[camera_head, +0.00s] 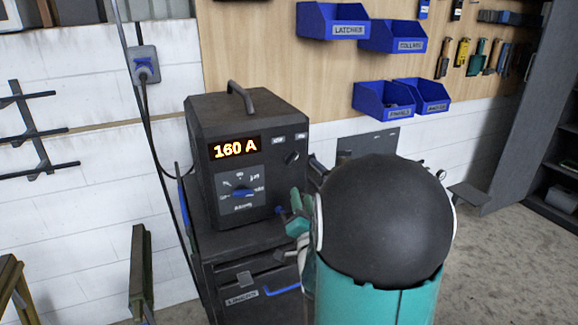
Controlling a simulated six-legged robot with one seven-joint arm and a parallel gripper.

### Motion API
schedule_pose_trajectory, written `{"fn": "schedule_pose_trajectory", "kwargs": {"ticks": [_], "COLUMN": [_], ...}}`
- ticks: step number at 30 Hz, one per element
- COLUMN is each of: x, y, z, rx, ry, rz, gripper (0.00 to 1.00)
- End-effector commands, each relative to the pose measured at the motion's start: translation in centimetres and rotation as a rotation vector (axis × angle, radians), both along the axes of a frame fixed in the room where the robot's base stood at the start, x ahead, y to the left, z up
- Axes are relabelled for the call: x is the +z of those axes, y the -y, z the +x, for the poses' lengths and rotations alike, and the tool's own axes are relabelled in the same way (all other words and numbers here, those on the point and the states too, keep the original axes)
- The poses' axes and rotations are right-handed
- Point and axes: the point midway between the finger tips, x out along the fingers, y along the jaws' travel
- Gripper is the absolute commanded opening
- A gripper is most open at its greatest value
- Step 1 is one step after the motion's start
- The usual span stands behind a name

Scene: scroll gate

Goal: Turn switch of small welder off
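The small welder (246,158) is a dark box with a top handle, standing on a dark cabinet. Its lit display (235,148) reads 160 A. Below it is a dial plate with a blue switch (243,193) that lies about level. A dark knob (292,157) sits at the upper right of the front. My gripper (288,212) shows only in part as teal pieces just right of the welder's lower front, apart from the blue switch in the picture. My own arm, teal with a black round joint, hides most of it; its opening cannot be made out.
The cabinet (250,277) under the welder has a drawer with a blue handle. A wall socket (144,65) with a hanging cable is at the left. Blue bins (332,20) and tools hang on the wooden board. Grey floor shows at the right.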

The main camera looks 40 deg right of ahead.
Motion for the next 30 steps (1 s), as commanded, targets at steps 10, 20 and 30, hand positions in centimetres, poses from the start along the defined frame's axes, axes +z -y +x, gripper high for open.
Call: {"fn": "schedule_pose_trajectory", "kwargs": {"ticks": [10,20,30], "x": [2.0,3.5,3.8], "y": [3.4,5.8,6.1], "z": [5.3,9.8,10.6], "rx": [0.001,0.002,0.002], "ry": [0.000,0.000,-0.001], "rz": [-0.002,-0.001,-0.001], "gripper": [0.34,0.34,0.34]}}
